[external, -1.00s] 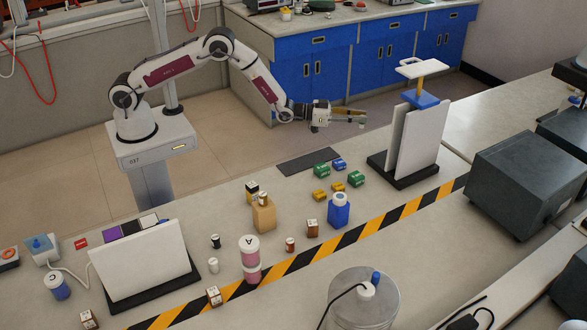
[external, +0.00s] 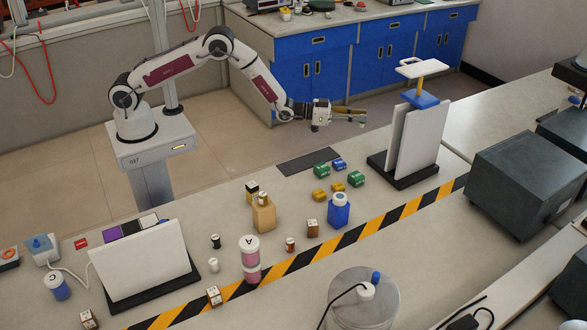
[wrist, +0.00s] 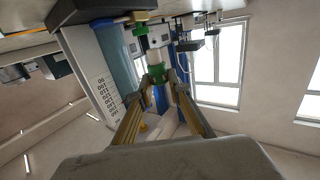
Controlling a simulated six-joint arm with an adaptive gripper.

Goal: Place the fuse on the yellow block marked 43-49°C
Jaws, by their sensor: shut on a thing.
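My gripper (external: 362,117) is held out level above the floor gap behind the bench, pointing right. Its two tan fingers also show in the wrist view (wrist: 160,90), closed in on a small thing between their tips. I take this to be the fuse, but its outline is hard to make out against the background. Two yellow blocks lie on the bench, one (external: 338,187) right of the other (external: 320,195). Their markings are too small to read. My gripper is well above and behind them, touching neither.
Green blocks (external: 321,170) (external: 356,179) and a blue block (external: 339,165) lie close to the yellow ones. A blue bottle (external: 339,212) stands in front. A rack with upright white panels (external: 412,140) stands to the right. A dark mat (external: 308,161) lies behind left.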

